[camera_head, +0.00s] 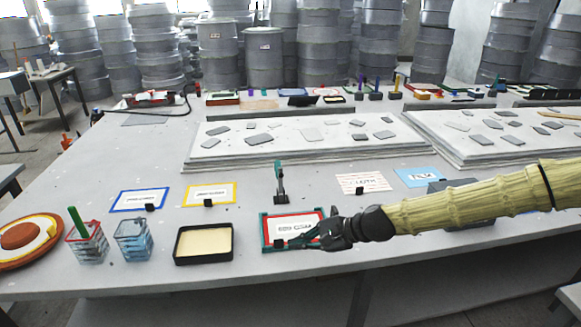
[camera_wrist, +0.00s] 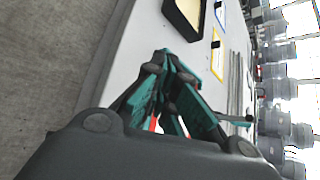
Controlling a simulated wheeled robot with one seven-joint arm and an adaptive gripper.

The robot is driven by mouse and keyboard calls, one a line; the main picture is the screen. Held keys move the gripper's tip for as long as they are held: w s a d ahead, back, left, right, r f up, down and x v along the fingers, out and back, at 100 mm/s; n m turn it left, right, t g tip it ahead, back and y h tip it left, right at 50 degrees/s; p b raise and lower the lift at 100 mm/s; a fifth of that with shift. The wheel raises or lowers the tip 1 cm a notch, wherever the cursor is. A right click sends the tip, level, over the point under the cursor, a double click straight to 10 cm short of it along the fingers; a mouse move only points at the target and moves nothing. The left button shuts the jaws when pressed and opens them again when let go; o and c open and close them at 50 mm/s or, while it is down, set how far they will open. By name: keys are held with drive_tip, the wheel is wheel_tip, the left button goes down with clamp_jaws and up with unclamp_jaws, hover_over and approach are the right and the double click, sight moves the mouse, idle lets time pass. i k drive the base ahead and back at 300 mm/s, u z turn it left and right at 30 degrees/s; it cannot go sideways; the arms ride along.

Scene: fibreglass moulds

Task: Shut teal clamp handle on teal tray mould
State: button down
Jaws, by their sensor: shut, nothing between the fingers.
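The teal tray mould (camera_head: 265,232) lies on the near edge of the bench, with a red inner border and a white label. Its teal clamp handle (camera_head: 279,172) stands upright at the mould's far edge, on a dark base. My gripper (camera_head: 298,239) is low over the right front part of the mould, in front of and below the upright handle, apart from it. In the wrist view the fingers of my gripper (camera_wrist: 165,58) are shut together and empty. They hide most of the mould there; whether they touch it I cannot tell.
A black tray with cream filling (camera_head: 205,242) lies left of the mould. Blue (camera_head: 138,200) and yellow (camera_head: 209,194) framed cards lie behind. A raised slab (camera_head: 300,158) with grey pieces is further back. My arm covers the right side.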

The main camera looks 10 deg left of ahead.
sight(277, 162)
drive_tip(key=i, duration=1.3)
